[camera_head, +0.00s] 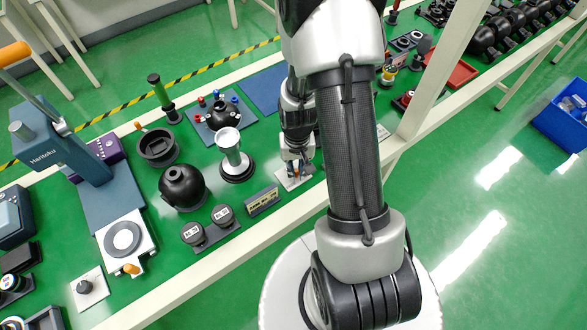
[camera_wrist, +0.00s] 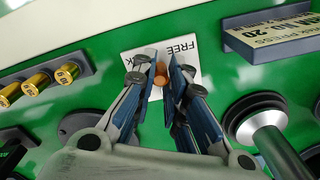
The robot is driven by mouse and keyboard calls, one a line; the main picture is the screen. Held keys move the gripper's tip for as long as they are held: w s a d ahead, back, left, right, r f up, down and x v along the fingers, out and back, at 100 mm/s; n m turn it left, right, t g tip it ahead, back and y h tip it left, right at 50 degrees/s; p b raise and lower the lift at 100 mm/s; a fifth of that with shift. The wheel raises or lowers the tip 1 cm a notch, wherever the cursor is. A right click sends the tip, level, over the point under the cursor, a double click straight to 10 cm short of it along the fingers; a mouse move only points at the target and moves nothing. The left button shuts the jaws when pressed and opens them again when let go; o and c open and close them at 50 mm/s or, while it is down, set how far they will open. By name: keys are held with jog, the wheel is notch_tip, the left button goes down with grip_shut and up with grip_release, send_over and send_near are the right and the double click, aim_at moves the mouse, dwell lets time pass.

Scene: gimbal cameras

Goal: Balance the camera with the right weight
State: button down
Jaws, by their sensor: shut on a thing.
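My gripper (camera_wrist: 162,75) is shut on a small copper-coloured cylinder (camera_wrist: 158,80), over a white card (camera_wrist: 132,66) with the word FREE upside down. I cannot tell whether the cylinder touches the card. In the head view my gripper (camera_head: 297,165) is over the same card (camera_head: 287,184), partly hidden by my arm. Several brass weights with number labels (camera_wrist: 37,83) sit in a rack at the left of the wrist view; the rack (camera_head: 263,201) also shows in the head view. A dark camera-like ball (camera_head: 222,116) sits among red and blue knobs on a blue-grey plate.
A silver post on a black base (camera_head: 231,157) stands left of my gripper. A black dome (camera_head: 183,187) and two labelled dark discs (camera_head: 207,226) are nearby. A raised sign (camera_wrist: 272,32) is at the upper right in the wrist view. A blue press (camera_head: 60,140) stands far left.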

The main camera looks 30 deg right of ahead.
jog(key=n, duration=0.1)
jog(key=d+n, duration=0.1)
jog(key=n, duration=0.2)
jog(key=shift+w+d+n, duration=0.2)
jog(key=shift+w+n, duration=0.05)
jog(key=shift+n, duration=0.15)
dwell(0.4)
jog(key=c, duration=1.6)
grip_release()
jog(key=shift+o, duration=0.2)
jog(key=shift+r, duration=0.1)
notch_tip(320, 180, up, 12)
